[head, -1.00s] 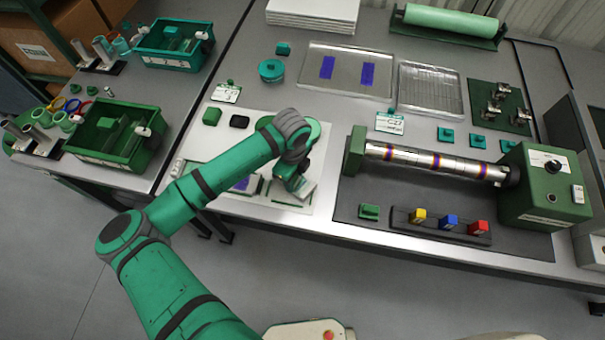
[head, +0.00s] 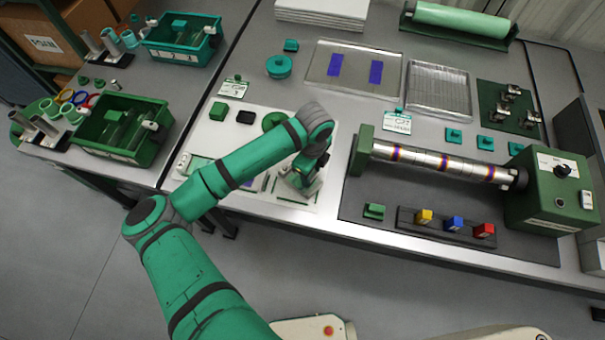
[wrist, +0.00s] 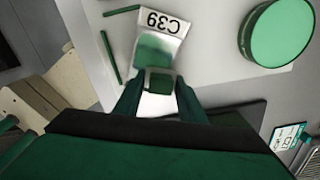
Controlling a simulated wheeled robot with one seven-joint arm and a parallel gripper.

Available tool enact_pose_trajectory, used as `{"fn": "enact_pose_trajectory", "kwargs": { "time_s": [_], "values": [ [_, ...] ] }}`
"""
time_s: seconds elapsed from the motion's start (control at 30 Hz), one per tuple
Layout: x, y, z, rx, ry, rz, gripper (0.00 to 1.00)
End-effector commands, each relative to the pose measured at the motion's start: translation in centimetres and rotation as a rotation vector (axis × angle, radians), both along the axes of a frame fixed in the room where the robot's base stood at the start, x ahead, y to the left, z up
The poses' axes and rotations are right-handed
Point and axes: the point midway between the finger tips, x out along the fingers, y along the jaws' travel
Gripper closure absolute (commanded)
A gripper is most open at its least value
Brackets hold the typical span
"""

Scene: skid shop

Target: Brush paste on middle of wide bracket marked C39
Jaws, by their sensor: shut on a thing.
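The wide bracket marked C39 (wrist: 158,22) is a pale piece with its lettering upside down in the wrist view. In the head view it is mostly hidden under my gripper (head: 303,188). In the wrist view my gripper (wrist: 158,98) is shut on a small green block-like piece, which looks like the brush (wrist: 159,84). The brush is over the near part of the bracket. A green patch (wrist: 153,48) shows on the middle of the bracket, just beyond the brush. I cannot tell whether it is paste, or whether the brush touches the bracket.
Thin green strips (wrist: 110,55) lie left of the bracket on the white board (head: 218,150). A round green lid (wrist: 277,32) is to its right. A dark mat with a banded metal shaft (head: 440,163) is to the right. Green bins (head: 120,130) stand at left.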

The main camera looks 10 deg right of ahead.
Motion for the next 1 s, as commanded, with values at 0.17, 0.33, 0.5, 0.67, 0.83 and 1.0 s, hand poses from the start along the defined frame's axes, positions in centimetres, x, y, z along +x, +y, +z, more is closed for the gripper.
{"fn": "enact_pose_trajectory", "kwargs": {
  "time_s": [0.17,0.33,0.5,0.67,0.83,1.0],
  "values": [
    [0.4,-0.7,0.0,-0.001,-0.001,0.01,1.0],
    [0.6,-1.2,1.4,0.0,-0.005,0.009,1.0],
    [0.5,-1.1,3.2,0.0,-0.003,0.009,1.0],
    [0.5,-1.3,4.7,-0.001,-0.002,0.005,1.0],
    [0.4,-1.7,6.2,-0.001,-0.002,-0.001,1.0],
    [0.3,-1.9,7.6,-0.001,-0.002,-0.005,1.0]
  ]
}}
